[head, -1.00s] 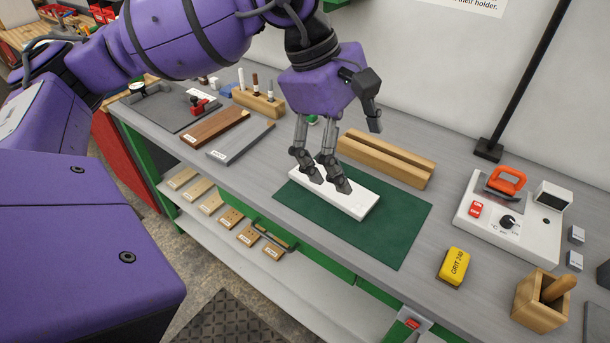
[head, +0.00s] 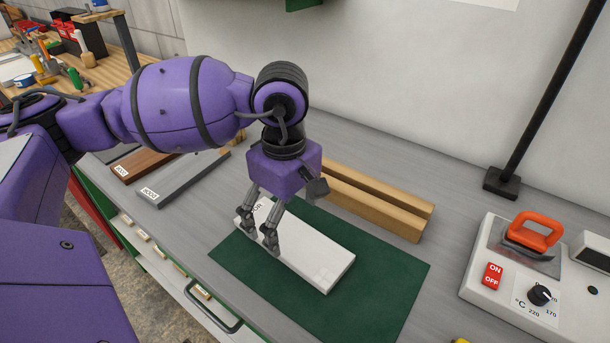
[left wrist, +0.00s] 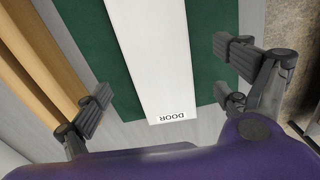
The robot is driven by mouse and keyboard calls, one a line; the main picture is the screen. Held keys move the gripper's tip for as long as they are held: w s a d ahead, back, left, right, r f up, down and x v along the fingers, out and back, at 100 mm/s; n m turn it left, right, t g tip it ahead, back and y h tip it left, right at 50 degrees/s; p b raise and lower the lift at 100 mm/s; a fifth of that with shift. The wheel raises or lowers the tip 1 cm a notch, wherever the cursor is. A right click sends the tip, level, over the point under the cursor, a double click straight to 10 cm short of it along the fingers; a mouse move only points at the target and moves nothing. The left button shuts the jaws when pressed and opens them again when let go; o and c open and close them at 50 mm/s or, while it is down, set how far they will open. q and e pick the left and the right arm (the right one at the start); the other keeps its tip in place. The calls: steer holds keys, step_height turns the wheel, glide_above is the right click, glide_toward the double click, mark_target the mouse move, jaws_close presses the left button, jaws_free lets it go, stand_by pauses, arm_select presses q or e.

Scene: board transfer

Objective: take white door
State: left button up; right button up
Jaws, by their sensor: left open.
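The white door (head: 312,252) is a flat white board lying on the green mat (head: 375,293) on the bench. Its label "DOOR" shows at one end in the left wrist view (left wrist: 165,60). My left gripper (head: 262,228) is over the labelled left end of the door, fingers pointing down. In the left wrist view the gripper (left wrist: 165,95) is open, its fingers spread wide on both sides of the door with gaps to its edges. Nothing is held. My right gripper is not in view.
A wooden slotted holder (head: 375,200) stands just behind the mat. A grey board (head: 185,180) and a brown board (head: 145,163) lie to the left. A white heater unit with an orange-handled iron (head: 535,232) stands at the right. The bench between mat and heater is clear.

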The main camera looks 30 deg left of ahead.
mark_target(291, 237)
arm_select(q)
steer(key=f, duration=0.3)
steer(key=shift+d+f, duration=0.2)
steer(key=shift+f, duration=0.45)
steer(key=c, duration=1.5)
steer(key=shift+o, duration=0.2)
steer(key=shift+r, duration=0.15)
